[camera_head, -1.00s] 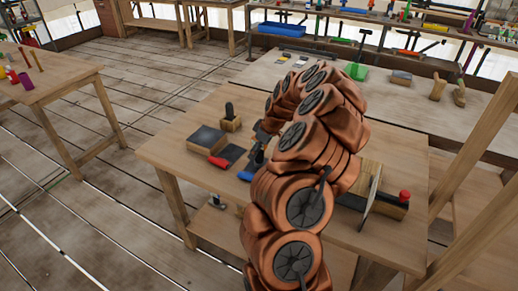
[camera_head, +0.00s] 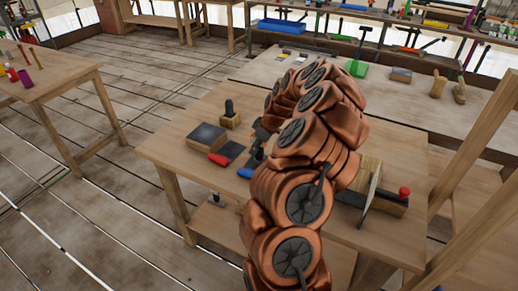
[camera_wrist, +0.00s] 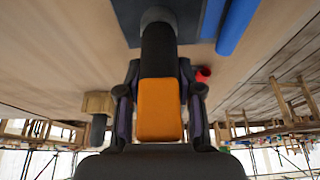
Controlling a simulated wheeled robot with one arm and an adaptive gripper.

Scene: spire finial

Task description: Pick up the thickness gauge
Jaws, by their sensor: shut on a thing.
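In the wrist view my gripper (camera_wrist: 160,98) is shut on an orange block-like piece, which I take to be the thickness gauge (camera_wrist: 160,110). Its orange face shows between the two dark fingers. A black rounded cylinder (camera_wrist: 158,45) extends from its far end; I cannot tell whether it is part of the gauge. In the head view my copper-coloured arm hides most of the gripper and the gauge, near the left-middle of the wooden table (camera_head: 330,235).
On the table are a dark flat block (camera_head: 207,137), a red-handled tool (camera_head: 219,159), a wooden block with a black knob (camera_head: 230,118) and, at right, a tool with a red knob (camera_head: 404,192). A blue handle (camera_wrist: 237,25) lies close by in the wrist view. A second bench (camera_head: 400,110) stands behind.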

